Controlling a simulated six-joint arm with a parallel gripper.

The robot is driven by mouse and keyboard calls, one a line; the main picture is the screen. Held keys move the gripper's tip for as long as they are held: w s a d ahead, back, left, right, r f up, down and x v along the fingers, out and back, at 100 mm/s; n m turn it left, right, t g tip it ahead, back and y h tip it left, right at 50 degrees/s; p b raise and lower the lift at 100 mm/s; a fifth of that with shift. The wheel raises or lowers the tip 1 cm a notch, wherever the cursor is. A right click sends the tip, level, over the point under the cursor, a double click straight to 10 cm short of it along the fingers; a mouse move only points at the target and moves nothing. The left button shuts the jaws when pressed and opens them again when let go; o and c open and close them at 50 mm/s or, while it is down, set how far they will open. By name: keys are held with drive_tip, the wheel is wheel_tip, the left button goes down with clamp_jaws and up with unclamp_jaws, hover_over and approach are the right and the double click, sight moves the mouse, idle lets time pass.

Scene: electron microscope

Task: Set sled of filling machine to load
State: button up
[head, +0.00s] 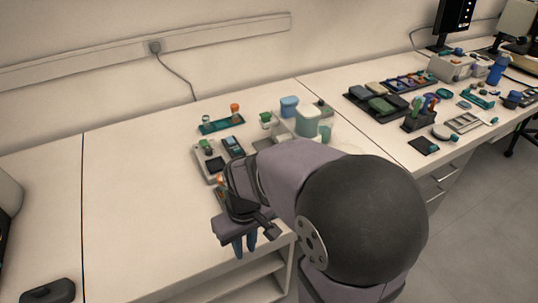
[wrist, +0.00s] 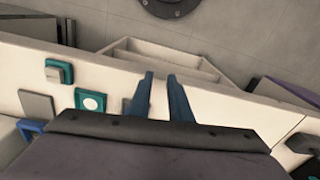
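My gripper (head: 245,250) hangs over the front edge of the bench in the head view, with its blue fingers pointing down. In the wrist view my gripper (wrist: 160,78) shows two fingers apart with nothing between them. A pale machine with blue and pale green tops (head: 307,121), which looks like the filling machine, stands behind my arm. My arm hides its lower front part, and I cannot make out the sled or its setting. The gripper is apart from this machine, in front and to its left.
A pale device with a dark screen (head: 233,146) and a teal rack (head: 221,124) stand left of the machine. Dark trays (head: 378,100) and a pen holder (head: 420,115) are to the right. The left bench is mostly clear. An open shelf (wrist: 165,58) lies below the bench edge.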

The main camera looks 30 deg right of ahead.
drive_tip(key=w+r+n+p, duration=0.2)
drive_tip(key=w+r+p, duration=0.2)
drive_tip(key=w+r, duration=0.4)
drive_tip(key=w+d+m+t+p, duration=0.35)
drive_tip(key=w+d+p, duration=0.25)
drive_tip(key=w+d, duration=0.85)
drive_tip(key=shift+t, duration=0.25)
drive_tip(key=shift+w+d+f, duration=0.15)
drive_tip(key=shift+d+f, duration=0.4)
drive_tip(key=shift+f, duration=0.75)
drive_tip(key=shift+w+d+f, duration=0.15)
drive_tip(key=shift+d+f, duration=0.45)
drive_tip(key=shift+f, duration=0.65)
drive_tip(key=shift+w+d+f, duration=0.15)
drive_tip(key=shift+d+f, duration=0.4)
drive_tip(key=shift+f, duration=0.75)
clamp_jaws()
